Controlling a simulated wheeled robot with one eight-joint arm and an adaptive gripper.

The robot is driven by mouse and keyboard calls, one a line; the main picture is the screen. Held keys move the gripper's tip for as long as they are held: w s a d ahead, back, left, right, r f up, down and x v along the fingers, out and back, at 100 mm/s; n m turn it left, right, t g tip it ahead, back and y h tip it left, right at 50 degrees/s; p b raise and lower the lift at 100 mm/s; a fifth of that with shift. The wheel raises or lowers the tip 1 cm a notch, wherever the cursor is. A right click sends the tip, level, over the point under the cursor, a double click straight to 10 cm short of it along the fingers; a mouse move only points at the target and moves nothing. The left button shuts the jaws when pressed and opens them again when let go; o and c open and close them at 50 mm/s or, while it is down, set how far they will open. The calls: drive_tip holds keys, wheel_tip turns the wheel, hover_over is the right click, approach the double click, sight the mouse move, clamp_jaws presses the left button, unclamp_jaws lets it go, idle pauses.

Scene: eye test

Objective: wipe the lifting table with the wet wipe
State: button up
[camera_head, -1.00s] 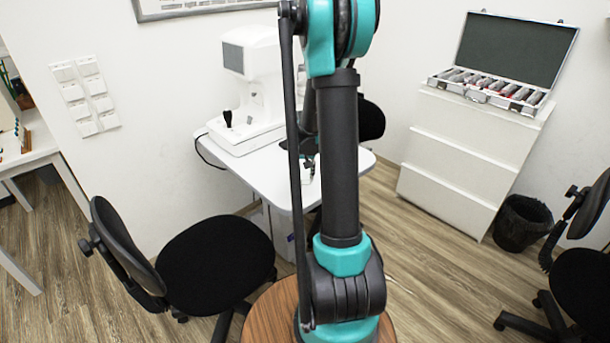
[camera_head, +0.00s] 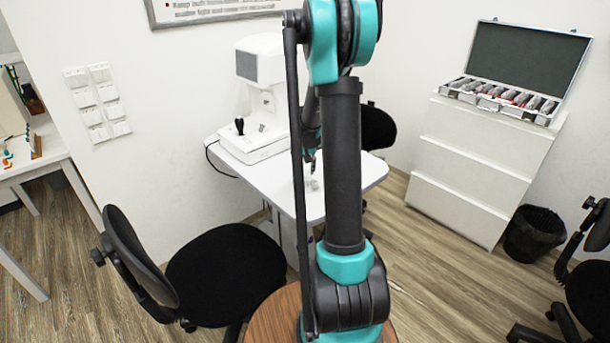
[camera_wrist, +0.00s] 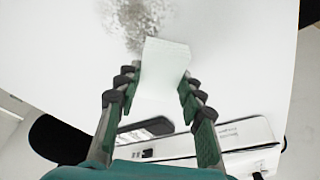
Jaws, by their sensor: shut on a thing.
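The lifting table (camera_head: 352,177) is the white top behind my arm in the head view; its surface also fills much of the wrist view (camera_wrist: 235,60). A grey speckled dirt patch (camera_wrist: 137,18) lies on it at the top of the wrist view. The wet wipe (camera_wrist: 165,60) is a white folded piece between my fingers, its far end close to the patch. My gripper (camera_wrist: 157,84) is shut on the wipe. In the head view the gripper (camera_head: 311,163) is small and partly hidden by my arm, with a pale bit of wipe (camera_head: 315,185) below it.
A white eye-test instrument (camera_head: 258,105) stands on the table's left and back part. Black chairs stand at the left (camera_head: 225,265), behind the table (camera_head: 376,128) and at the right edge (camera_head: 590,280). A drawer cabinet (camera_head: 475,165) with an open lens case (camera_head: 505,95) and a bin (camera_head: 533,232) are at the right.

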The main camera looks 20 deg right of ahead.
sight(304, 170)
drive_tip(key=shift+w+r, duration=0.1)
drive_tip(key=shift+r, duration=2.6)
